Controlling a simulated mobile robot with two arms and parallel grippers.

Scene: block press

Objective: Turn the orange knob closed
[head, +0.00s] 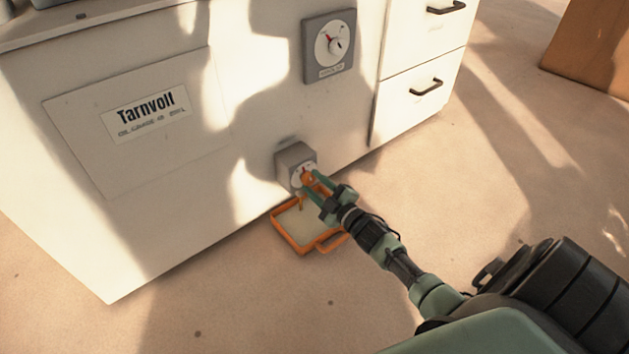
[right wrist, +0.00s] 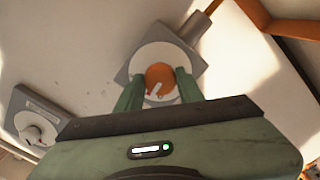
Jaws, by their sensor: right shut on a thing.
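The orange knob (head: 308,179) sits on the front of a small grey box (head: 291,160) low on the white cabinet. In the right wrist view the knob (right wrist: 160,78) is round, with a pale pointer mark, on a white dial (right wrist: 148,56). My right gripper (head: 315,184) reaches it from the lower right. Its green fingers (right wrist: 160,90) lie on either side of the knob and are shut on it. In the head view the fingers partly hide the knob and dial. My left gripper is not in view.
An orange-rimmed tray (head: 289,245) lies on the floor below the knob. A grey gauge panel (head: 329,46) is on the cabinet above, and drawers with dark handles (head: 426,88) are to its right. A wooden box (head: 590,50) stands at the upper right. Open floor lies in front.

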